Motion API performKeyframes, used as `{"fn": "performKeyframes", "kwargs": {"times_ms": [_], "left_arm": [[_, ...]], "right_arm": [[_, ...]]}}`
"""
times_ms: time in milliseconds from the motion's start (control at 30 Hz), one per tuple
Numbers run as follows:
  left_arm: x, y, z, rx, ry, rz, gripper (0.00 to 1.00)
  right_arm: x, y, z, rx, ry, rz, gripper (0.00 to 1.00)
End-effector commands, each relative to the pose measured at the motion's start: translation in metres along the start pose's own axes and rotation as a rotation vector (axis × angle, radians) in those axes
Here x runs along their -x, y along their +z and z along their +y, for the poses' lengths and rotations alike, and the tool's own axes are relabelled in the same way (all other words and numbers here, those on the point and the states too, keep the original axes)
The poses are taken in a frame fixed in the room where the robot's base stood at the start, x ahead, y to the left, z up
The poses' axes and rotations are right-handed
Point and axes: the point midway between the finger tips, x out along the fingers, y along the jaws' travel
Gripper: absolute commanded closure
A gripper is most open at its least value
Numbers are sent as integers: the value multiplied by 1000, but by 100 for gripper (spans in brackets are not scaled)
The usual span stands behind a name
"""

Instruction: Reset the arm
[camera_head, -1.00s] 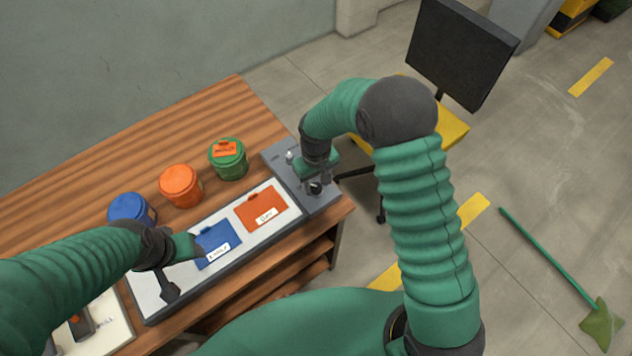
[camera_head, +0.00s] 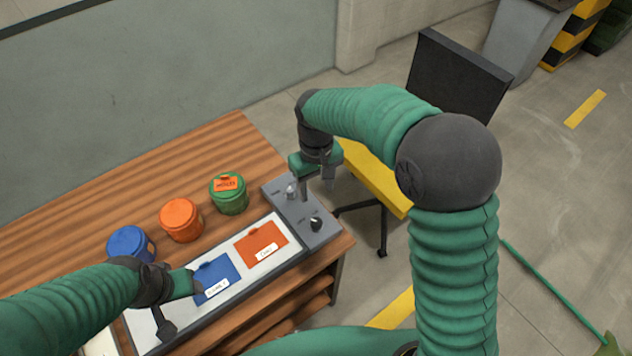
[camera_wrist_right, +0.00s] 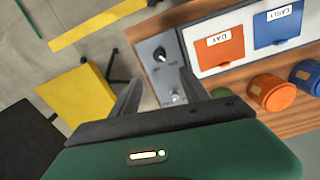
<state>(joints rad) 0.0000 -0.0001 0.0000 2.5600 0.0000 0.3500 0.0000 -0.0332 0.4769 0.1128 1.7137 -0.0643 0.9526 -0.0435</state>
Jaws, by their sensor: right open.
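My right gripper (camera_head: 317,192) is open and empty, held above the grey control panel (camera_head: 322,232) at the right end of the wooden table. In the right wrist view its two fingers (camera_wrist_right: 158,90) are spread apart, with the panel showing between and beyond them. A black knob (camera_head: 316,223) and a smaller silver knob (camera_head: 291,190) sit on the panel, apart from the fingers. My left gripper (camera_head: 180,310) is over the left part of the white board, beside the blue card; its jaw opening is unclear.
The white board (camera_head: 228,305) carries a blue card (camera_head: 217,272) and an orange card (camera_head: 262,243). Blue (camera_head: 130,243), orange (camera_head: 181,219) and green (camera_head: 229,192) canisters stand behind it. A yellow-seated chair (camera_head: 372,175) is close right of the table (camera_head: 70,225).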

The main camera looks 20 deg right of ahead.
Motion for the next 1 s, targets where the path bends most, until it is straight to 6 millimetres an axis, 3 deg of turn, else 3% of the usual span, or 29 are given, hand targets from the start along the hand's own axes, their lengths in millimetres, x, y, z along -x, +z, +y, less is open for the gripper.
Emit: {"fn": "performKeyframes", "kwargs": {"times_ms": [167, 667, 767, 1000], "left_arm": [[0, 0, 0, 0, 0, 0, 47], [0, 0, 0, 0, 0, 0, 47], [0, 0, 0, 0, 0, 0, 47], [0, 0, 0, 0, 0, 0, 47]], "right_arm": [[15, 0, 0, 0, 0, 0, 46], [13, 8, 2, -9, 2, 8, 46], [7, 34, 7, -44, 9, 48, 46], [-21, 133, 19, -175, 23, 192, 46]]}}
